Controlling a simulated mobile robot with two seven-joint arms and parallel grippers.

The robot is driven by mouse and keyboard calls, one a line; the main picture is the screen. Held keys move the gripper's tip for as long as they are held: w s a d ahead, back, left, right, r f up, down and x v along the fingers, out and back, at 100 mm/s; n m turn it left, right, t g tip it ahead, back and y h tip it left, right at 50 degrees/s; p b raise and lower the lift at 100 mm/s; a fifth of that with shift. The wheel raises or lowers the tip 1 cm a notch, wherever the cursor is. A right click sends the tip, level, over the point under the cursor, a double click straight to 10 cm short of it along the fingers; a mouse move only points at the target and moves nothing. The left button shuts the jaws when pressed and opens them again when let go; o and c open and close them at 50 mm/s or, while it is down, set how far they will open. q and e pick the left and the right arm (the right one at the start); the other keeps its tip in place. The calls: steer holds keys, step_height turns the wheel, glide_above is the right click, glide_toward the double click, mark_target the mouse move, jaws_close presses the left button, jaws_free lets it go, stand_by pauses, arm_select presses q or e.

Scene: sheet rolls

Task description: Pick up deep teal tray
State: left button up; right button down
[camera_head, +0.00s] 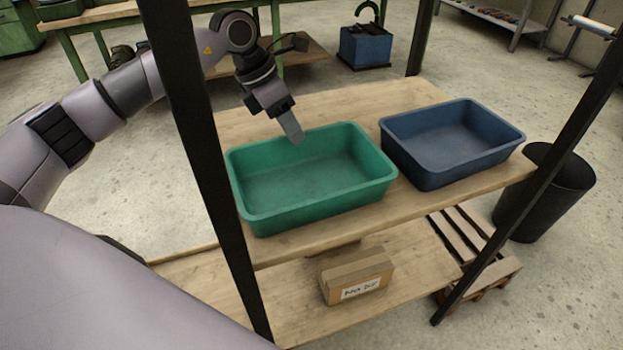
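The teal-green tray (315,205) is a rectangular, open, empty bin on the wooden upper shelf board, at the centre of the head view. My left gripper (293,133) reaches in from the left and points down at the tray's far rim. Its fingertip overlaps that rim in the picture; I cannot tell if it touches. The fingers line up from this angle, so their opening is hidden. The tray looks level on the board. My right gripper is not in view.
A blue tray (433,179) stands close on the right of the same shelf (350,98). Dark rack posts (200,150) rise at the corners, one in front of my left arm. A cardboard box (345,268) sits on the lower shelf. A black bin (530,215) stands at the right.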

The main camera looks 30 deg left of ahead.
mark_target(300, 155)
arm_select(q)
steer(key=x, duration=0.5)
steer(key=shift+w+a+f, duration=0.1)
steer(key=shift+f, duration=0.2)
steer(key=shift+c, duration=0.3)
jaws_close()
steer(key=shift+r, duration=0.1)
